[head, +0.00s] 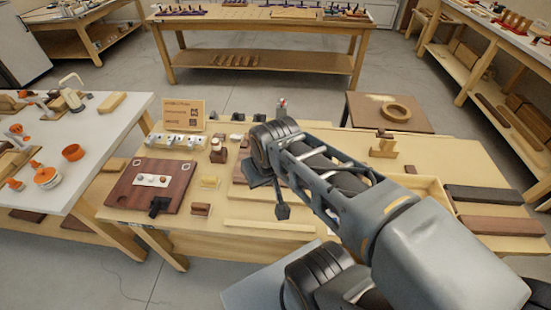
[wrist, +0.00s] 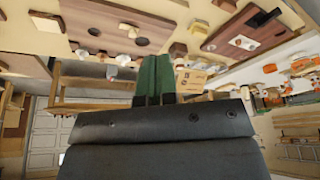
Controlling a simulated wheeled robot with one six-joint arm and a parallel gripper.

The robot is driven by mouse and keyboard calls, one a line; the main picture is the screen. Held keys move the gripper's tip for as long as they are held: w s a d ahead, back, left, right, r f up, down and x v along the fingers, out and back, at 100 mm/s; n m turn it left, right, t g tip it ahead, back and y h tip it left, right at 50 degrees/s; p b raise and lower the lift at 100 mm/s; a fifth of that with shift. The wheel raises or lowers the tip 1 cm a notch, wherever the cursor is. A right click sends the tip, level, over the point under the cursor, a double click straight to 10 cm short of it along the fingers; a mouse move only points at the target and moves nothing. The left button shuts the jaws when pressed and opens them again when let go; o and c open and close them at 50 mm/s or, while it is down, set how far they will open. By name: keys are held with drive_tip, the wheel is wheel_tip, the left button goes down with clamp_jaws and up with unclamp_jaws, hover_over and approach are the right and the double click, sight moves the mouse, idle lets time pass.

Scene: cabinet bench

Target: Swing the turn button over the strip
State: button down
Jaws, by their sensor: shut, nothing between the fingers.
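My gripper is shut and empty in the wrist view (wrist: 157,66), its green fingertips together in the air, apart from the bench items. In the head view my arm hides it. I cannot single out the turn button for certain. A dark red-brown board (head: 128,190) lies at the bench's left, with a pale plate (head: 152,180) bearing small round parts and a black fitting (head: 160,206) at its front edge. The board also shows in the wrist view (wrist: 222,35). A long pale wooden strip (head: 268,226) lies near the bench's front edge; I cannot tell if it is the task's strip.
A cardboard sign (head: 183,115) stands behind a white block row (head: 172,141). A brown panel (wrist: 122,27), partly behind my arm in the head view, shows in the wrist view. A wooden ring (head: 396,111) sits at back right.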

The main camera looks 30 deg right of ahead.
drive_tip(key=w+d+f+n+g+y+b, duration=0.2)
drive_tip(key=w+d+f, duration=0.1)
drive_tip(key=w+d, duration=0.45)
drive_tip(key=w+d+f+n+g+y+b, duration=0.1)
drive_tip(key=w+d+f+n+y+b, duration=0.15)
drive_tip(key=w+d, duration=0.5)
drive_tip(key=w+d+f+n+y+b, duration=0.1)
drive_tip(key=w+d+f+n+y, duration=0.1)
drive_tip(key=w+d+f, duration=0.3)
drive_tip(key=shift+d+f+b, duration=0.3)
drive_tip(key=shift+d+f, duration=0.05)
drive_tip(key=shift+d, duration=0.55)
drive_tip(key=shift+a+f+n, duration=0.1)
drive_tip(key=shift+n, duration=0.15)
drive_tip(key=shift+y, duration=0.25)
drive_tip(key=x, duration=0.9)
drive_tip(key=shift+w+a+f+p, duration=0.1)
drive_tip(key=shift+w+f+p, duration=0.05)
drive_tip(key=shift+f+p, duration=0.15)
drive_tip(key=a, duration=0.1)
drive_tip(key=s+a, duration=0.1)
drive_tip(key=shift+s+a+f+p, duration=0.2)
drive_tip(key=shift+a+p, duration=0.1)
drive_tip(key=shift+p, duration=0.05)
drive_tip(key=shift+s+a+f, duration=0.2)
drive_tip(key=shift+s+a, duration=0.05)
drive_tip(key=shift+a, duration=0.25)
